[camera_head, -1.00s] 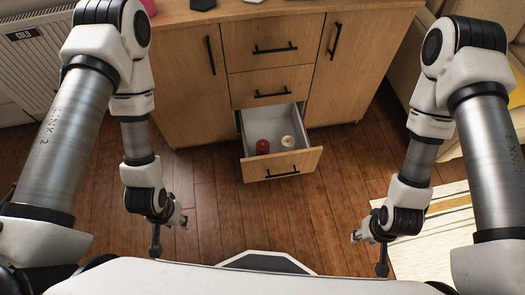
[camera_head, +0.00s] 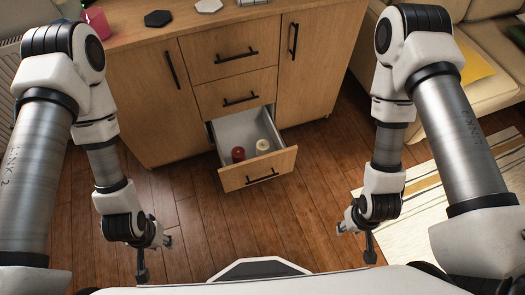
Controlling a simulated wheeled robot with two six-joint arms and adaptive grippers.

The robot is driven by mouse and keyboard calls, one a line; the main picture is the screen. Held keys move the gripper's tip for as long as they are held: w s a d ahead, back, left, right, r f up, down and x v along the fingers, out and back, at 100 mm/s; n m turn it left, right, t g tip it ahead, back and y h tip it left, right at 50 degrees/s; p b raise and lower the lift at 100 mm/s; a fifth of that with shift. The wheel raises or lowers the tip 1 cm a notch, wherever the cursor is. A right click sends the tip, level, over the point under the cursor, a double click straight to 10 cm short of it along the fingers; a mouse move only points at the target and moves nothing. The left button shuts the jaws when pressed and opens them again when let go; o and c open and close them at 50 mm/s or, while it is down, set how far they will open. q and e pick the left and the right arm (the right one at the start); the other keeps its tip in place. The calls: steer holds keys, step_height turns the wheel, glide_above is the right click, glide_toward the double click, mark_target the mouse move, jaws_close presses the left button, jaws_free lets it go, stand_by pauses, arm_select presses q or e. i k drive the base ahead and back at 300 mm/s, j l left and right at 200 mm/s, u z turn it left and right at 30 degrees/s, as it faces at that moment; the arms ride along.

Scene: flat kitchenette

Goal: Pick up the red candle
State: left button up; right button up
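The red candle (camera_head: 238,154) stands in the open bottom drawer (camera_head: 258,169) of the wooden cabinet, near the drawer's left front. A cream candle (camera_head: 262,146) stands to its right in the same drawer. My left gripper (camera_head: 166,241) is low in front of the cabinet, left of the drawer and well apart from it. My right gripper (camera_head: 341,228) is low to the right of the drawer, also apart from it. Both grippers hold nothing that I can see. Their fingers are small and side-on, so their opening is unclear.
The wooden cabinet (camera_head: 235,71) has two closed drawers above the open one and a door on each side. A pink cup (camera_head: 96,22) and hexagonal pieces sit on its top. A sofa (camera_head: 490,85) and a striped rug (camera_head: 450,185) are at the right. Wooden floor (camera_head: 215,220) is clear in front.

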mark_target(241, 156)
steer(key=i+l+u, duration=0.1)
steer(key=i+l, duration=0.15)
steer(key=i+l+u, duration=0.1)
steer(key=l, duration=0.3)
steer(key=i+l+u, duration=0.1)
steer(key=i+l, duration=0.2)
steer(key=i+l+u, duration=0.15)
steer(key=l, duration=0.3)
steer(key=i+l+u, duration=0.1)
steer(key=l, duration=0.25)
steer(key=i+l+u, duration=0.1)
steer(key=i+l, duration=0.15)
steer(key=l, duration=0.15)
